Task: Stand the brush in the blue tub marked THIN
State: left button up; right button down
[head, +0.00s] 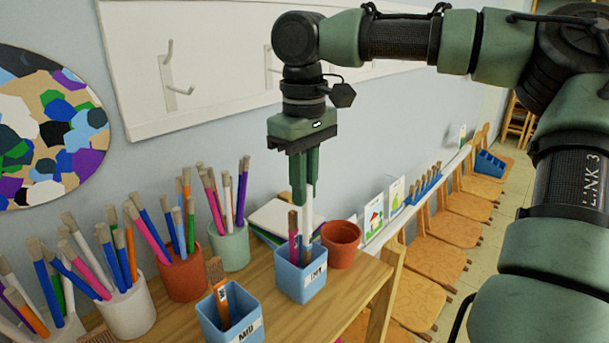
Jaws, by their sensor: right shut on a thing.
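The blue tub (289,286) stands on the wooden shelf top, with a white label on its front that is tilted and hard to read. A pink-handled brush (293,238) stands in it. My right gripper (304,198) points down above this tub and is shut on a brush with a pale handle (307,228). The brush hangs nearly upright, and its lower end appears to be inside the tub's opening. I cannot tell whether it touches the bottom. My left gripper is not in view.
A second blue tub (211,325), labelled MID, stands nearer on the left. A terracotta pot (341,246) is close on the right. Books (272,218) lie behind. Pots full of brushes (129,311) crowd the left. Hooks (175,80) are on the wall; chairs (435,262) line the right.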

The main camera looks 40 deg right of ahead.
jog(key=shift+s+f, duration=0.15)
jog(key=shift+f, duration=1.2)
jog(key=shift+f+b, duration=0.35)
jog(key=shift+f, duration=0.35)
jog(key=c, duration=1.4)
grip_release()
jog(key=shift+o, duration=0.2)
jog(key=shift+r, duration=0.1)
notch_tip(320, 180, up, 8)
jog(key=shift+f+b, duration=0.15)
jog(key=shift+b, duration=0.6)
jog(key=shift+f, duration=0.1)
